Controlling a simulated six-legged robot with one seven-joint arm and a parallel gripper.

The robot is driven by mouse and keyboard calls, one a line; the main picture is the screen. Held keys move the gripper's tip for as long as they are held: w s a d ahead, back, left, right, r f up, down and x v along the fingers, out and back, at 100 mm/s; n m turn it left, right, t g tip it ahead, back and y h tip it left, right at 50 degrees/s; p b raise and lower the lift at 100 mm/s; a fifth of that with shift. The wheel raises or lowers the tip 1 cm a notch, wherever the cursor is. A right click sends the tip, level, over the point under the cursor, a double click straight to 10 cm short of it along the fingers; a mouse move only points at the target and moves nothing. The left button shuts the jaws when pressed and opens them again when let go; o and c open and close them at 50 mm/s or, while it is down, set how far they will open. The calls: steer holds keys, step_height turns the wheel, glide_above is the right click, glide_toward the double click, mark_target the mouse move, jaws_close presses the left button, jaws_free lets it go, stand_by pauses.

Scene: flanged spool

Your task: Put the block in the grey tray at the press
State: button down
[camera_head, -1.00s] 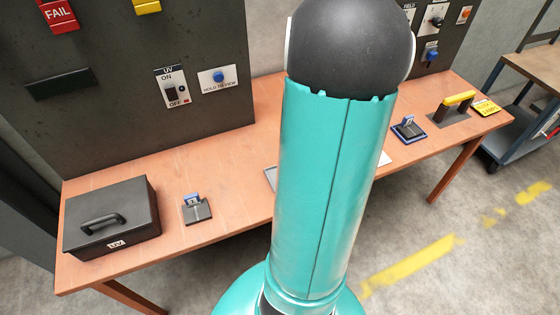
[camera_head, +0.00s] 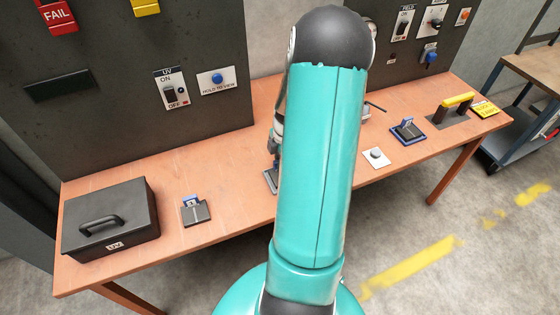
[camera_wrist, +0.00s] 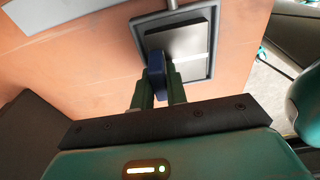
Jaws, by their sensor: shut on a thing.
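A dark blue block (camera_wrist: 156,62) is between the fingers of my gripper (camera_wrist: 160,88) in the wrist view. My gripper is shut on it; the fingers hide part of it. Just beyond is the grey tray (camera_wrist: 211,62) with a raised rim, and a dark flat piece (camera_wrist: 180,38) lies within its outline. The block's far end overlaps the tray in this view; I cannot tell whether it touches. In the head view my gripper (camera_head: 276,158) points down just above the tray (camera_head: 269,181), which my arm partly hides. The block cannot be made out there.
A black UV box (camera_head: 110,217) and a small stand with a blue tab (camera_head: 196,210) are on the left of the bench. To the right are a white button plate (camera_head: 376,157), another blue-tabbed stand (camera_head: 408,130) and a yellow-topped handle (camera_head: 456,105). A switch panel (camera_head: 120,100) stands behind.

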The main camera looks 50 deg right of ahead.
steer(key=c, duration=1.8)
jaws_free()
steer(key=shift+f, duration=0.15)
steer(key=shift+c, duration=0.2)
steer(key=o, duration=0.4)
steer(key=shift+o, duration=0.2)
step_height(320, 180, up, 12)
steer(key=d, duration=0.1)
steer(key=w+a+r+m+h, duration=0.15)
steer(key=w+a+r, duration=0.25)
steer(key=a+r, duration=0.45)
steer(key=s+a+r+m+t, duration=0.1)
steer(key=s+a+r+m, duration=0.1)
steer(key=a, duration=0.7)
steer(key=s+a+r+m+t, duration=0.2)
steer(key=a+r+m, duration=0.2)
steer(key=a, duration=0.6)
steer(key=s+a+r+m+t, duration=0.1)
steer(key=s+a+r+m, duration=0.1)
steer(key=a, duration=0.7)
steer(key=shift+s+a+r+m+t, duration=0.2)
steer(key=shift+s+r+m+t, duration=0.2)
steer(key=shift+r+m, duration=0.6)
